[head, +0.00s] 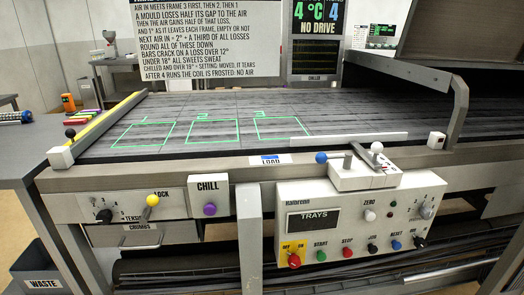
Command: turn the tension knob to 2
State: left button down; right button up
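The tension knob (104,215) is a small black dial on the white panel at the front left of the machine. A partly readable "TENSION" label sits just right of it. Small marks surround the dial, but I cannot tell which number it points at. Neither of my grippers shows in the head view, and nothing is seen touching the knob.
A purple button (210,209) under "CHILL" is right of the lever. A "CRUMBS" drawer (137,238) lies below the knob. A control box (350,220) with several switches juts out at right. A belt (260,115) with three green outlines runs above. Space before the knob looks clear.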

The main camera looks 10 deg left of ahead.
aim_at(104, 217)
jog(key=u, duration=1.45)
